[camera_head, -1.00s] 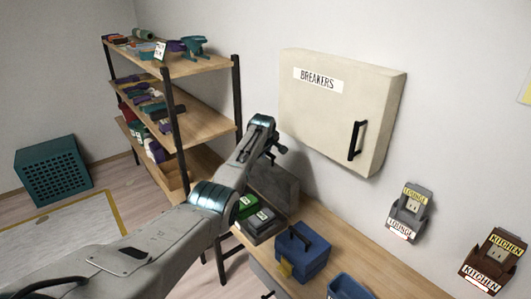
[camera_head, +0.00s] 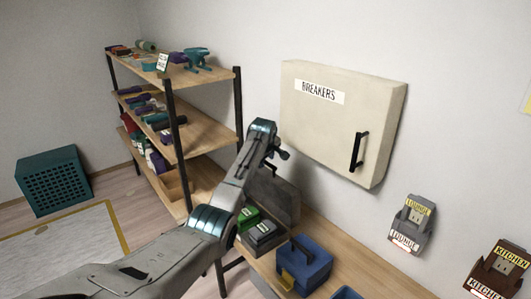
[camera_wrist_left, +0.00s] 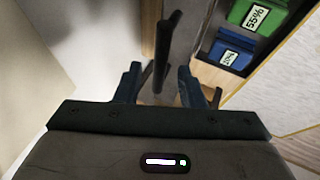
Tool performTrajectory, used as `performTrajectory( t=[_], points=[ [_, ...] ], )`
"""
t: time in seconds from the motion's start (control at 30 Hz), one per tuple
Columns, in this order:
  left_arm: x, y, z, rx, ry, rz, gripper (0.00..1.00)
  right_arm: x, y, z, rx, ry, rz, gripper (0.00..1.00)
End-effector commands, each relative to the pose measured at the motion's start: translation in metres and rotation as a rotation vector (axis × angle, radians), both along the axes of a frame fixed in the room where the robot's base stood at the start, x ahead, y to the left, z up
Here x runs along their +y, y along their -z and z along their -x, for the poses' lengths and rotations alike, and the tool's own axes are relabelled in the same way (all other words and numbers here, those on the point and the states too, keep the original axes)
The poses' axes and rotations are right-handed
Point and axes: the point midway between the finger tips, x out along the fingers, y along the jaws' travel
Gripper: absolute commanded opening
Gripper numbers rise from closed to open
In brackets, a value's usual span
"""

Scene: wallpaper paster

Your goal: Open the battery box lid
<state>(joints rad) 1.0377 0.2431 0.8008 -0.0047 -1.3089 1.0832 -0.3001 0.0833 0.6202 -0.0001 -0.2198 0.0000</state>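The battery box stands on the wooden bench below the breaker cabinet. Its grey lid (camera_head: 273,197) stands raised at the back, against the wall side. A green battery (camera_head: 247,218) and a darker one (camera_head: 262,235) show in front of it. In the left wrist view the green battery (camera_wrist_left: 257,17) reads 55%, and a blue battery (camera_wrist_left: 231,54) lies beside it. My left gripper (camera_head: 277,153) is above the lid in the head view.
A blue toolbox (camera_head: 304,266) with a handle stands on the bench (camera_head: 350,275) to the right of the batteries. The breaker cabinet (camera_head: 343,120) hangs above, near my left wrist. A loaded shelf (camera_head: 205,110) stands to the left. Lounge (camera_head: 411,224) and kitchen (camera_head: 500,268) holders hang at right.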

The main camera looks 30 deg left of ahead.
Motion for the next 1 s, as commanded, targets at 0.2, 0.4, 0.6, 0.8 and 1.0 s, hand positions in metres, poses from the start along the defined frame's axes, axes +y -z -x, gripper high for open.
performTrajectory(
  t=[0.2, 0.4, 0.6, 0.8, 1.0],
  points=[
    [-0.007, -0.028, 0.017, -0.004, 0.001, -0.001, 0.36, 0.001, 0.013, 0.000, -0.001, 0.000, -0.001, 0.36],
    [-0.013, -0.050, 0.029, -0.002, 0.000, 0.000, 0.36, 0.003, 0.020, -0.001, -0.001, 0.001, -0.003, 0.36],
    [-0.015, -0.058, 0.034, 0.000, 0.000, 0.001, 0.36, 0.006, 0.022, 0.000, 0.000, 0.002, -0.006, 0.36],
    [-0.015, -0.059, 0.034, 0.000, 0.000, 0.001, 0.36, 0.006, 0.022, 0.000, 0.000, 0.002, -0.006, 0.36],
    [-0.015, -0.059, 0.034, 0.000, 0.000, 0.001, 0.36, 0.006, 0.021, 0.000, 0.000, 0.001, -0.006, 0.36]
  ],
)
